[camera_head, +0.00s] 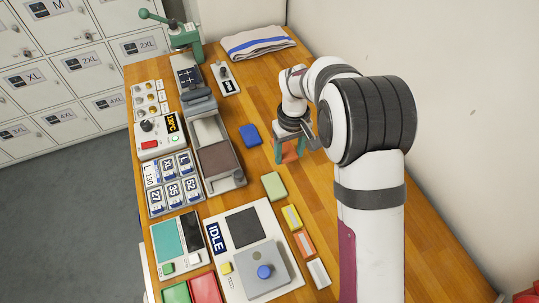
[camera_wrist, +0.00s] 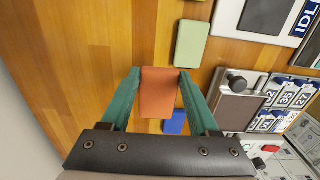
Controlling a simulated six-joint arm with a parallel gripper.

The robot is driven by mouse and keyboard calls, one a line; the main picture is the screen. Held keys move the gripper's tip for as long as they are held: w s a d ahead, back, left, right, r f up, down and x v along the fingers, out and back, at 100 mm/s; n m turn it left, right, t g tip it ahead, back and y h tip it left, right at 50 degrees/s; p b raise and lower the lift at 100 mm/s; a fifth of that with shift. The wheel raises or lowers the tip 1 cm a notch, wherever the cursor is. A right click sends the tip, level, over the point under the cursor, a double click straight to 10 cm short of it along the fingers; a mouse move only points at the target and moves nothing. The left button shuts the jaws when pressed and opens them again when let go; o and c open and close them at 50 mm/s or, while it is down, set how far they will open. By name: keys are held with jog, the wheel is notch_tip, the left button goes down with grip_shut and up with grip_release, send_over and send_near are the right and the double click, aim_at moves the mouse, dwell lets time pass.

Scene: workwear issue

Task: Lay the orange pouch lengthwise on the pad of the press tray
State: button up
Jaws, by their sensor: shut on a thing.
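The orange pouch (camera_head: 290,155) is between the green fingers of my gripper (camera_head: 291,140), which are shut on it. In the wrist view the pouch (camera_wrist: 158,94) fills the gap between the fingertips (camera_wrist: 160,74). I cannot tell whether it is clear of the table. A long grey press stands to the left of my gripper, with a brown pad (camera_head: 219,160) on its tray (camera_head: 226,186). The pad is bare. It also shows in the wrist view (camera_wrist: 238,110), to the right of the pouch and apart from it.
A blue pouch (camera_head: 250,134) and a green pouch (camera_head: 273,185) lie on the wooden table between my gripper and the press side. A panel marked IDLE (camera_head: 215,237), with a dark pad, lies nearer. A folded towel (camera_head: 257,42) lies at the back.

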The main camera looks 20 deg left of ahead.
jog(key=d+r, duration=0.3)
jog(key=d, duration=0.2)
jog(key=s+a+r, duration=0.3)
jog(key=a+r, duration=0.1)
jog(key=a, duration=0.7)
send_over(220, 168)
notch_tip(220, 168, down, 7)
jog(key=shift+d+r, duration=0.1)
jog(key=shift+r, duration=0.05)
notch_tip(220, 168, down, 3)
jog(key=shift+f, duration=0.5)
jog(key=o, duration=1.3)
jog(key=shift+f, duration=0.1)
jog(key=shift+o, duration=0.2)
